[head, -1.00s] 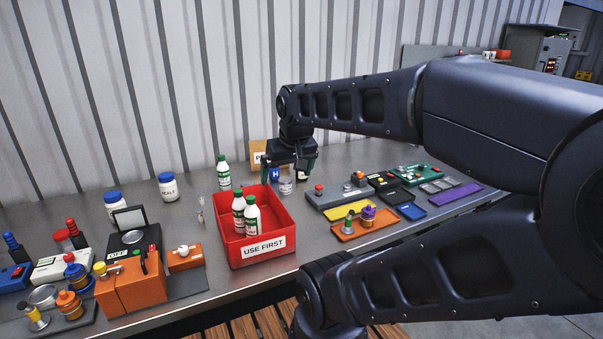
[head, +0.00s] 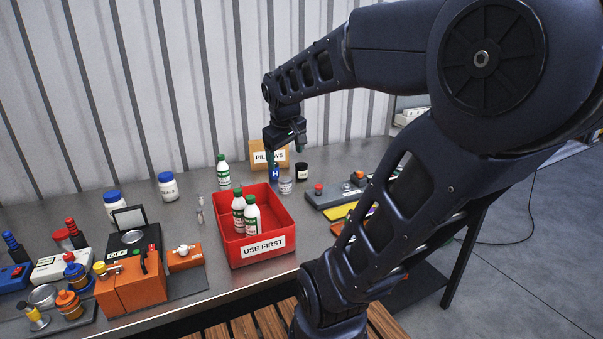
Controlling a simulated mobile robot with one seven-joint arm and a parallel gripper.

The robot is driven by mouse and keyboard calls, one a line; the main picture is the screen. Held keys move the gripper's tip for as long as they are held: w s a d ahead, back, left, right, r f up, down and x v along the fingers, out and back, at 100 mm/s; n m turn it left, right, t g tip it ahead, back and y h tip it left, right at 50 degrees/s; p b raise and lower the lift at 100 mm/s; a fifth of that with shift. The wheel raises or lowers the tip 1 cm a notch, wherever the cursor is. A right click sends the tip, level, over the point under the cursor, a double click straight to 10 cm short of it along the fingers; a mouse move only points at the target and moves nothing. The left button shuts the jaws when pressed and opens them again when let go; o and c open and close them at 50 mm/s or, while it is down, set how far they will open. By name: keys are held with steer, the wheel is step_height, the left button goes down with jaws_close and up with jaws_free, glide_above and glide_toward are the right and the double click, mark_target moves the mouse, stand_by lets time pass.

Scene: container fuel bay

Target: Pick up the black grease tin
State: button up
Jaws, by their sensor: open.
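A small black tin (head: 302,172) with a pale label stands upright on the metal bench, behind and right of the red bin. It looks like the grease tin, but I cannot read its label. My gripper (head: 286,154) points down, open and empty, above and slightly left of the black tin, apart from it. A grey tin (head: 286,187) stands just in front and left of it. A blue item marked H (head: 276,173) stands to its left, partly covered by a finger.
A "PILLOWS" cardboard box (head: 262,160) stands behind the tins. The red "USE FIRST" bin (head: 262,246) holds white-and-green bottles (head: 251,216). A grey switch panel (head: 328,196) lies to the right. My arm hides much of the bench's right side.

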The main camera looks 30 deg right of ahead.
steer(key=w+d+n+h, duration=0.2)
steer(key=w+d+n, duration=0.3)
steer(key=w, duration=0.7)
steer(key=n+g+h, duration=0.2)
steer(key=n, duration=1.2)
glide_toward(301, 164)
steer(key=x, duration=1.2)
steer(key=shift+s+f, duration=0.15)
steer(key=shift+f, duration=0.25)
steer(key=c, duration=1.2)
steer(key=shift+r, duration=0.15)
